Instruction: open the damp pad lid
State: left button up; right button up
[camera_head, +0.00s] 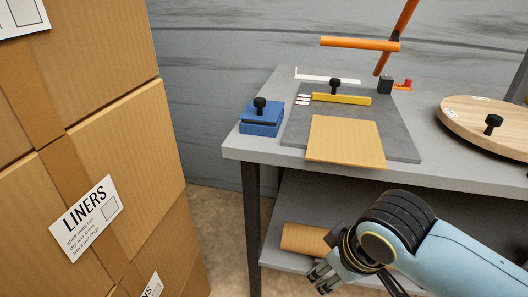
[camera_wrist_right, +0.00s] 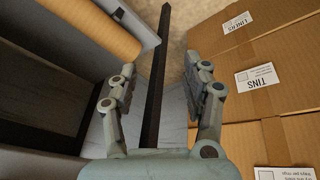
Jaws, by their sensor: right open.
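A blue box (camera_head: 260,127) with a black knob (camera_head: 260,104) on top stands at the left end of the grey table; I take it to be the damp pad box. Its blue lid looks down on it, with a dark strip along the front. My right gripper (camera_head: 352,282) is low in front of the table, below the tabletop and well apart from the box. In the right wrist view the right gripper (camera_wrist_right: 162,72) is open, with nothing between its fingers. The box is not in that view. My left gripper is not in view.
On the grey table (camera_head: 236,149) lie a dark mat (camera_head: 402,142), a tan board (camera_head: 345,143) and a yellow bar with a black knob (camera_head: 342,99). A round wooden board (camera_head: 468,120) is at the right. A brown roll (camera_head: 304,238) lies on the lower shelf. Cartons (camera_head: 125,140) stack at the left.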

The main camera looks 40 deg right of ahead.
notch_tip(320, 180, up, 8)
jog(key=w+r+t, duration=0.1)
jog(key=m+t, duration=0.1)
jog(key=t, duration=0.8)
send_near(261, 100)
jog(key=shift+m, duration=0.3)
jog(key=x, duration=1)
jog(key=shift+b, duration=0.35)
jog(key=shift+w+f, duration=0.1)
jog(key=shift+w, duration=0.3)
jog(key=shift+c, duration=0.2)
grip_shut()
